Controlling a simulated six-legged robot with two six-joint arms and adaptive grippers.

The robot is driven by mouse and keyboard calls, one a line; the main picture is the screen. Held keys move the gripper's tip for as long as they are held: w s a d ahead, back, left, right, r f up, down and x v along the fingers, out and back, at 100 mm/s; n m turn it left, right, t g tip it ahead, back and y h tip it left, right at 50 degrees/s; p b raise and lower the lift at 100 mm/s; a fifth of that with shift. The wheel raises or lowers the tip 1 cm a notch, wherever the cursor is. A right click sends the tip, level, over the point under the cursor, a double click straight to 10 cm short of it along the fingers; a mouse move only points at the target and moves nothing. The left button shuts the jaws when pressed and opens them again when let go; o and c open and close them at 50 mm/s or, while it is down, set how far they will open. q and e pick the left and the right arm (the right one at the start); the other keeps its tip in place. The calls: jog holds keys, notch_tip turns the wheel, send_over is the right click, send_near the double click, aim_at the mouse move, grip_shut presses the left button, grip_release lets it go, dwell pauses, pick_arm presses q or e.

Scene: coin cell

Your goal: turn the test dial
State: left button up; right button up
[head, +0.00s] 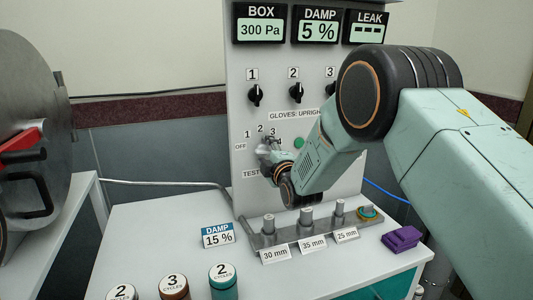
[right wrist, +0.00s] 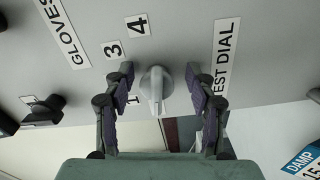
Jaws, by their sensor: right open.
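The test dial is a light grey knob with a raised grip bar, on the upright grey panel (head: 240,120). In the right wrist view the dial (right wrist: 156,88) sits between the two purple-padded fingers of my right gripper (right wrist: 158,80). The gripper is open, with a visible gap on each side of the knob. In the head view my right gripper (head: 267,150) is at the panel above the TEST label (head: 250,174) and largely covers the dial. The scale shows OFF, 1, 2 and 3; the 4 (right wrist: 138,25) shows in the wrist view. I cannot tell which mark the dial points at.
Three black knobs (head: 296,92) and a green button (head: 299,143) are on the panel.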

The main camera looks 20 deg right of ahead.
jog(key=shift+s+a+r, duration=0.15)
jog(key=shift+a+r, duration=0.1)
jog(key=shift+a, duration=0.1)
jog(key=shift+d+f, duration=0.2)
jog(key=shift+d, duration=0.05)
jog(key=c, duration=0.6)
jog(key=shift+a, duration=0.1)
jog(key=c, duration=0.5)
